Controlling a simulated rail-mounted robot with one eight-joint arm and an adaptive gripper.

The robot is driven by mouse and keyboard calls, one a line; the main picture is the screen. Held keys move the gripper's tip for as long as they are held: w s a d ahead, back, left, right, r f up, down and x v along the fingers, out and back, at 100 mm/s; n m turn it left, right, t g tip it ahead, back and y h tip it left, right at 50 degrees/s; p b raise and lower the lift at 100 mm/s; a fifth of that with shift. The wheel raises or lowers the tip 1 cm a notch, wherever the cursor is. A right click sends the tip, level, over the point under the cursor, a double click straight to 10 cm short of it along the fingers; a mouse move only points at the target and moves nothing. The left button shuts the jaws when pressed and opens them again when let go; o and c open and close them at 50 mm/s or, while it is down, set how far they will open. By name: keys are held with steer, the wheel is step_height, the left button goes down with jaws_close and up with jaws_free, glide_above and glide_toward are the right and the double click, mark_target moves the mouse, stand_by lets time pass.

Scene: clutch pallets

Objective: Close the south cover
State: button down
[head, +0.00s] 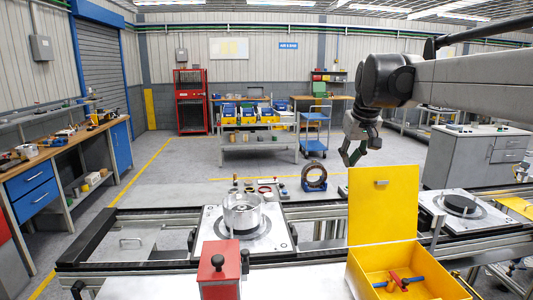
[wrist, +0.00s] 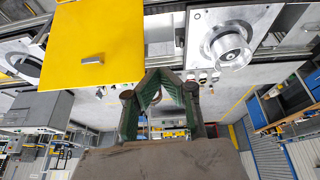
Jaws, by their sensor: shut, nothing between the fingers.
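A yellow cover (head: 382,215) stands upright, open, at the back edge of a yellow box (head: 366,283) at the front right of the head view. A small handle (head: 381,183) sits near the cover's top edge. In the wrist view the yellow cover (wrist: 110,30) and its handle (wrist: 92,59) show at the upper left. My gripper (head: 350,163) is shut and empty, above and slightly left of the cover in the head view, apart from it. Its green fingers (wrist: 160,72) meet in the wrist view. No label shows which cover is south.
A red and blue part (head: 398,281) lies inside the box. A pallet (head: 212,240) with a clear ring (head: 242,212) sits on the rail left of the cover. A red box with a black knob (head: 219,275) stands in front. Another pallet (head: 433,207) is at right.

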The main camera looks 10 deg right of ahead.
steer(key=w+d+g+p, duration=0.1)
steer(key=w+d, duration=0.3)
steer(key=d, duration=0.4)
steer(key=w+d+r+p, duration=0.1)
steer(key=w+d+p, duration=0.15)
steer(key=d, duration=0.65)
steer(key=w+d+g+p, duration=0.1)
steer(key=w+d, duration=0.3)
steer(key=d, duration=0.4)
step_height(320, 180, down, 9)
steer(key=s+p, duration=0.1)
steer(key=p, duration=0.1)
steer(key=shift+f+m, duration=0.15)
steer(key=shift+m, duration=0.25)
steer(key=shift+s, duration=0.25)
